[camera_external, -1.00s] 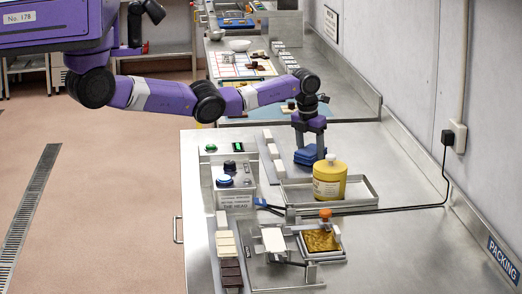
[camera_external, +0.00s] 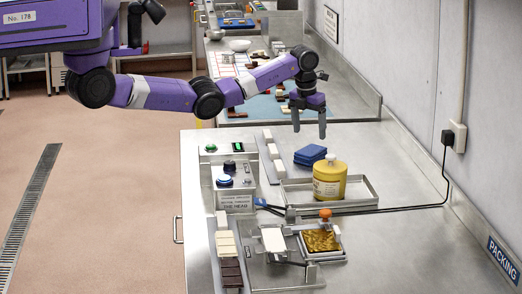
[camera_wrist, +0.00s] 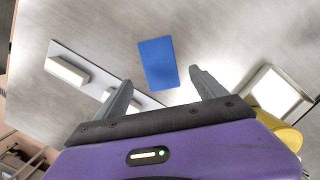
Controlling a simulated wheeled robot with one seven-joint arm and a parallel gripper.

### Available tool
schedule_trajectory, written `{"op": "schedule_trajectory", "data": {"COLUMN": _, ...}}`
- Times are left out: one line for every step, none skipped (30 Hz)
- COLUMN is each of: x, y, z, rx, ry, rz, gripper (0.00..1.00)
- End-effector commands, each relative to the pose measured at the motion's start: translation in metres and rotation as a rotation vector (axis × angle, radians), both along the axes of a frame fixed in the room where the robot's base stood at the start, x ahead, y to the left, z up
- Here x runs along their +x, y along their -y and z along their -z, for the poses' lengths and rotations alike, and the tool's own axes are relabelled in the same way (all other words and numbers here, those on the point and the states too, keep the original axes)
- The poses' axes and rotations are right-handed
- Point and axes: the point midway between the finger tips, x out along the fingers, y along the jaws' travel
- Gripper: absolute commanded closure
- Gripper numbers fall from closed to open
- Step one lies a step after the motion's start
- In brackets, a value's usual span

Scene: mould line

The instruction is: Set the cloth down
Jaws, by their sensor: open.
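The blue folded cloth (camera_external: 310,155) lies flat on the steel bench, behind the yellow tub in the external view. In the wrist view the cloth (camera_wrist: 158,63) shows as a blue rectangle on the bench, beyond my fingertips and clear of them. My gripper (camera_external: 309,136) is above the bench over the cloth's area, pointing down, with its fingers apart and nothing between them. In the wrist view my gripper (camera_wrist: 158,76) also shows two spread, empty fingers.
A yellow tub (camera_external: 328,182) stands in a metal tray (camera_external: 367,194) near the cloth. White blocks (camera_external: 273,151) sit on a grey strip (camera_external: 264,165) to its left. A button box (camera_external: 234,184) stands further left. Bare bench lies to the cloth's right.

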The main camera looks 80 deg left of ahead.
Motion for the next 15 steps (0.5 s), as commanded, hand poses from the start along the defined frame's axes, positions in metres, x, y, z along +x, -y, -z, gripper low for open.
{"op": "schedule_trajectory", "data": {"x": 0.0, "y": 0.001, "z": -0.009, "rx": 0.001, "ry": 0.003, "rz": 0.0, "gripper": 0.19}}
{"op": "schedule_trajectory", "data": {"x": -0.001, "y": 0.001, "z": -0.014, "rx": 0.002, "ry": 0.003, "rz": 0.001, "gripper": 0.19}}
{"op": "schedule_trajectory", "data": {"x": -0.001, "y": 0.002, "z": -0.02, "rx": 0.001, "ry": 0.003, "rz": 0.0, "gripper": 0.19}}
{"op": "schedule_trajectory", "data": {"x": -0.002, "y": 0.002, "z": -0.024, "rx": 0.001, "ry": 0.002, "rz": 0.0, "gripper": 0.19}}
{"op": "schedule_trajectory", "data": {"x": -0.002, "y": 0.003, "z": -0.028, "rx": 0.001, "ry": 0.002, "rz": 0.0, "gripper": 0.19}}
{"op": "schedule_trajectory", "data": {"x": -0.003, "y": 0.003, "z": -0.032, "rx": 0.001, "ry": 0.002, "rz": 0.0, "gripper": 0.19}}
{"op": "schedule_trajectory", "data": {"x": -0.003, "y": 0.004, "z": -0.034, "rx": 0.001, "ry": 0.001, "rz": 0.001, "gripper": 0.19}}
{"op": "schedule_trajectory", "data": {"x": -0.004, "y": 0.004, "z": -0.036, "rx": 0.001, "ry": 0.001, "rz": 0.001, "gripper": 0.19}}
{"op": "schedule_trajectory", "data": {"x": -0.004, "y": 0.004, "z": -0.038, "rx": 0.0, "ry": 0.0, "rz": 0.0, "gripper": 0.19}}
{"op": "schedule_trajectory", "data": {"x": -0.004, "y": 0.004, "z": -0.039, "rx": 0.0, "ry": 0.0, "rz": 0.0, "gripper": 0.19}}
{"op": "schedule_trajectory", "data": {"x": -0.004, "y": 0.004, "z": -0.04, "rx": 0.0, "ry": 0.0, "rz": 0.0, "gripper": 0.19}}
{"op": "schedule_trajectory", "data": {"x": -0.005, "y": 0.004, "z": -0.041, "rx": 0.0, "ry": 0.0, "rz": 0.0, "gripper": 0.19}}
{"op": "schedule_trajectory", "data": {"x": -0.005, "y": 0.004, "z": -0.041, "rx": 0.0, "ry": 0.0, "rz": 0.0, "gripper": 0.19}}
{"op": "schedule_trajectory", "data": {"x": -0.005, "y": 0.004, "z": -0.042, "rx": 0.0, "ry": 0.0, "rz": 0.0, "gripper": 0.19}}
{"op": "schedule_trajectory", "data": {"x": -0.005, "y": 0.004, "z": -0.042, "rx": 0.0, "ry": 0.0, "rz": 0.0, "gripper": 0.19}}
